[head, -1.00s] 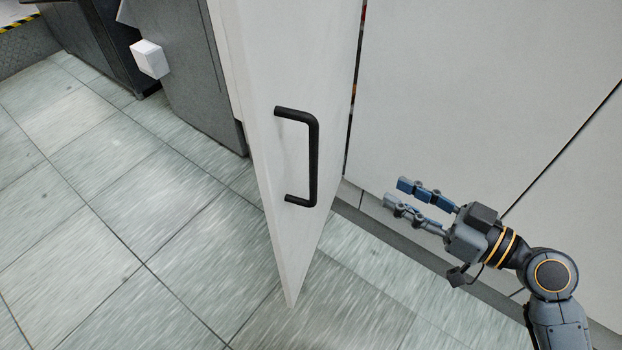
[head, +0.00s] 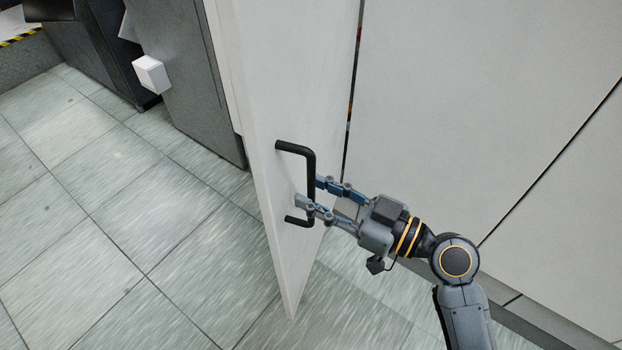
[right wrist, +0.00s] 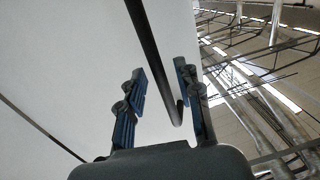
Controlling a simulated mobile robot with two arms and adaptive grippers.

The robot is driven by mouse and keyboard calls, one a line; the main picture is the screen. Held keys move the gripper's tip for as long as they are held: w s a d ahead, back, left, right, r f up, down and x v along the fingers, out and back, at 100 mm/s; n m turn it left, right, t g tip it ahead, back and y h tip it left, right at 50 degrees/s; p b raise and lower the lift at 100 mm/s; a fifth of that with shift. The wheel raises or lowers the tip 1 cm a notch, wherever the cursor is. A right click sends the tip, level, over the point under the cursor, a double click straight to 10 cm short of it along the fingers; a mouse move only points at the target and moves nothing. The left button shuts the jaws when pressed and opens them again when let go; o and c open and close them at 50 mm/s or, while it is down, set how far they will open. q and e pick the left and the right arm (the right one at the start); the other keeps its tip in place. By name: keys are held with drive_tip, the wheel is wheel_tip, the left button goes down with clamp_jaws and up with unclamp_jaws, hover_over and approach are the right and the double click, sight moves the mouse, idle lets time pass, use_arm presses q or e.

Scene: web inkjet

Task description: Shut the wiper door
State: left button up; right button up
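The white wiper door (head: 252,100) stands open, its face with the black bar handle (head: 312,165) turned toward the right. My right gripper (head: 310,192) is at the lower part of the handle, its fingers apart on either side of the bar. In the right wrist view the handle (right wrist: 152,60) runs down between the two open fingers (right wrist: 160,90), with a gap visible on both sides. My left gripper is not in view.
White cabinet panels (head: 450,110) stand to the right. A grey cabinet (head: 190,80) with a small white box (head: 150,74) stands behind the door on the left. The tiled floor (head: 110,230) at left is clear.

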drive_tip(key=shift+x, duration=0.8)
clamp_jaws()
